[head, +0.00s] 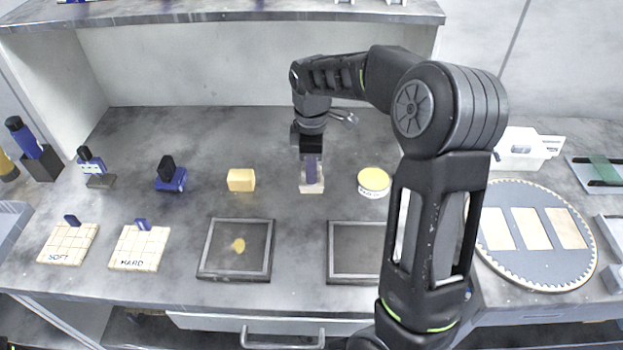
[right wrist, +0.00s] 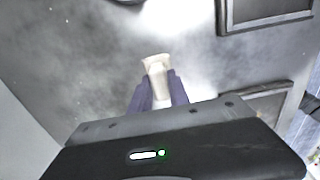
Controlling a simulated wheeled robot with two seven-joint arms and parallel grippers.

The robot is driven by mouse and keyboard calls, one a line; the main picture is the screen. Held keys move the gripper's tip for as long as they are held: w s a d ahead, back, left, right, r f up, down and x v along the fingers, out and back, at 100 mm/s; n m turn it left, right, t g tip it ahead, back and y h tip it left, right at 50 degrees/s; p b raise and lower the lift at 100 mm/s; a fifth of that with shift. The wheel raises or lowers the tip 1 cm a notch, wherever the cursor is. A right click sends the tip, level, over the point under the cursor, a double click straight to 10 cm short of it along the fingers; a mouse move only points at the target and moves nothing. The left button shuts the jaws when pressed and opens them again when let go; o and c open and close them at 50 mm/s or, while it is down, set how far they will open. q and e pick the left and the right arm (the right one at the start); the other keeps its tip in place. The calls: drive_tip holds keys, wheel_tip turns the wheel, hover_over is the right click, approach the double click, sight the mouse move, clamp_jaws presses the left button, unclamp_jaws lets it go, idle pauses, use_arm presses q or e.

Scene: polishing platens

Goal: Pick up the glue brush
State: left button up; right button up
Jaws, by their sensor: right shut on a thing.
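The glue brush, a pale cream piece, shows below the right gripper in the head view (head: 312,187) and between its fingers in the right wrist view (right wrist: 156,68). My right gripper (head: 311,172) points down at the middle of the bench with its purple fingers shut on the brush. The fingers hide part of the brush, and I cannot tell whether it touches the bench. My left gripper is not in view.
A yellow block (head: 241,180) lies left of the gripper and a round yellow-topped tub (head: 374,182) stands right. Two dark framed plates (head: 203,262) (head: 331,268) lie in front. A round platen (head: 500,275) with pale rectangles is at right. SOFT (head: 67,243) and HARD (head: 138,248) blocks sit left.

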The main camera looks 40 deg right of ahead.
clamp_jaws()
wheel_tip(320, 180, up, 10)
drive_tip(key=shift+r+b, duration=0.1)
drive_tip(key=shift+b, duration=0.35)
idle(0.6)
drive_tip(key=shift+o, duration=0.5)
unclamp_jaws()
clamp_jaws()
idle(1.1)
